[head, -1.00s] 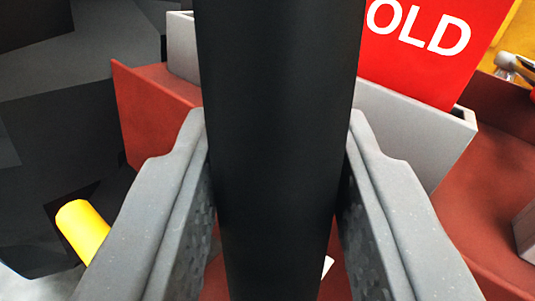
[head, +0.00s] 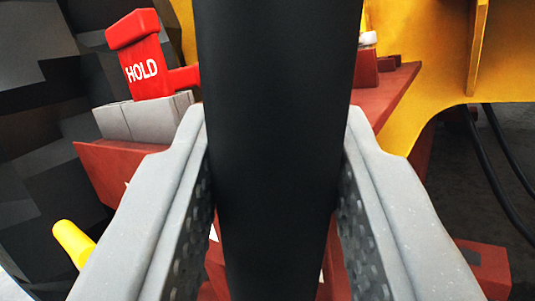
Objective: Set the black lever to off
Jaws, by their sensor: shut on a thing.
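The black lever (head: 278,130) runs as a thick dark bar from the top edge to the bottom edge of the head view. My gripper (head: 276,140) is shut on it, with one grey finger against each side. The lever's ends are out of view, and no marking for off can be read.
A red part marked HOLD (head: 143,68) stands on a grey block (head: 145,117) at the upper left. Red-brown metalwork (head: 112,165) lies behind my fingers. A yellow rod end (head: 73,241) is at the lower left. A yellow frame (head: 440,60) and black cables (head: 500,165) are at the right.

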